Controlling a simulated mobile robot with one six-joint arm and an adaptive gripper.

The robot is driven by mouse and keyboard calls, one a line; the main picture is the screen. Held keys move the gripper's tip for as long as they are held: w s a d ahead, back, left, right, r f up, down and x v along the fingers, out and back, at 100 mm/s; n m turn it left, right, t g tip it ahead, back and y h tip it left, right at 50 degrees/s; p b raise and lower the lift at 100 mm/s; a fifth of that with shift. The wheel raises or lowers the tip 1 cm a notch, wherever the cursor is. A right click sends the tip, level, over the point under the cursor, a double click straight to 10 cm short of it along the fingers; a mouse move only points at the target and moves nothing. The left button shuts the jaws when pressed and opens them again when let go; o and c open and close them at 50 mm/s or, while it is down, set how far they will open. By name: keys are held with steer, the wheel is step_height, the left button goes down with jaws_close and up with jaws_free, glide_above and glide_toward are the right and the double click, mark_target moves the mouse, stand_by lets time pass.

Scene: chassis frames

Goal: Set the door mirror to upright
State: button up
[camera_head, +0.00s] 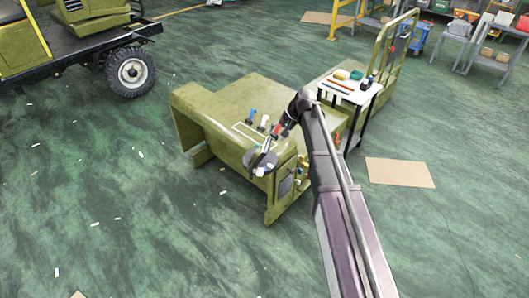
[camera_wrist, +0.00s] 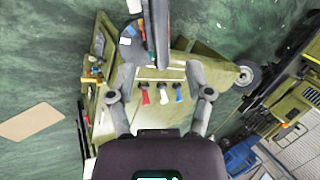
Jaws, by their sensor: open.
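A dark round disc (camera_head: 260,160) with white pieces on it sits at the front edge of an olive chassis frame (camera_head: 235,95); it may be the door mirror, but I cannot tell for sure. In the wrist view the disc (camera_wrist: 128,52) shows at the upper left of centre, beside a long dark upright part (camera_wrist: 160,30). My gripper (camera_wrist: 162,68) is open, with its two fingers apart and nothing clearly held between them. In the head view, my arm reaches over the frame's right side and my fingertips are hard to make out.
Red, white and blue levers (camera_head: 264,121) stand on the frame near my gripper; they also show between my fingers in the wrist view (camera_wrist: 163,95). A white-topped table (camera_head: 350,88) with small items stands behind right. Cardboard (camera_head: 400,172) lies right. Floor at left is mostly clear.

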mark_target(265, 148)
steer(key=shift+b+x, duration=4.3)
steer(key=shift+x, duration=0.95)
jaws_close()
